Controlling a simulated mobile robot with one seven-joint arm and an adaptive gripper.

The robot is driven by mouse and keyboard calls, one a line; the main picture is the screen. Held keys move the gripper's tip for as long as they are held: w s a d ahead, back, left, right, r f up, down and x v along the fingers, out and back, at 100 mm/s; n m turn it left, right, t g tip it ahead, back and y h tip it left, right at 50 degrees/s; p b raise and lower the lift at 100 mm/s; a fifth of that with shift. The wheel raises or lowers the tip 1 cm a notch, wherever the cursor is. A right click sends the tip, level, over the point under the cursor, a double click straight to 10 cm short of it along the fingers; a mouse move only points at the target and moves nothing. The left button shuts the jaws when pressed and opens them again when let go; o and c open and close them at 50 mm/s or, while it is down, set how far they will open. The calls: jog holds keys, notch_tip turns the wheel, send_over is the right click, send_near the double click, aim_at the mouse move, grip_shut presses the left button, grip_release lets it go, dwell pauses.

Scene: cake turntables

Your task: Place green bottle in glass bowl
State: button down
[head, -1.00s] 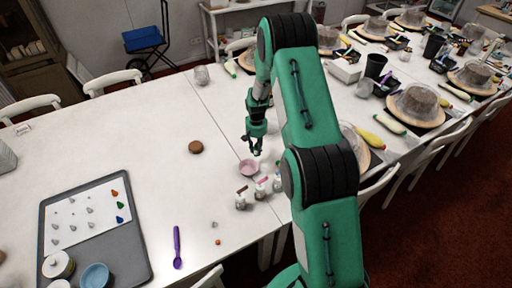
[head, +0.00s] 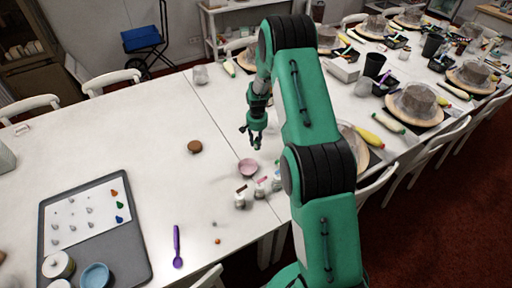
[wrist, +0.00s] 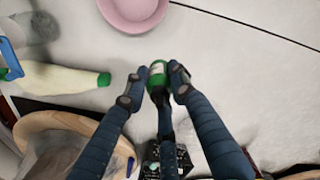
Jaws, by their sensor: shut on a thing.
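My gripper (head: 252,140) hangs above the white table, just behind the pink bowl. In the wrist view, my gripper (wrist: 157,80) is shut on a small green bottle (wrist: 157,69) with a pale label, held between the fingertips. The bottle is too small to make out in the head view. A clear glass vessel (head: 200,75) stands near the far table edge, left of my gripper; I cannot tell whether it is the glass bowl. A see-through round thing (wrist: 36,28) also shows at the upper left of the wrist view.
The pink bowl (head: 248,168) is close by, with several small bottles (head: 240,200) in front of it. A brown disc (head: 195,147) lies to the left. A grey tray (head: 130,250) and a purple spoon (head: 177,247) lie nearer. Cake turntables crowd the right; the left table is mostly clear.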

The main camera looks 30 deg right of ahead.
jog(key=w+d+r+m+p, duration=0.1)
jog(key=w+d+r+m, duration=0.3)
jog(key=w+d+m, duration=0.4)
notch_tip(320, 180, up, 5)
jog(key=m, duration=0.9)
send_over(271, 120)
jog(key=s+a, duration=0.3)
jog(key=s, duration=0.1)
jog(key=shift+w+d+f+p, duration=0.1)
jog(key=shift+d+f+p, duration=0.05)
jog(key=shift+p, duration=0.3)
jog(key=shift+f, duration=0.1)
jog(key=shift+f+b, duration=1.55)
jog(key=shift+f, duration=3.8)
jog(key=c, duration=1.4)
grip_release()
jog(key=shift+o, duration=0.2)
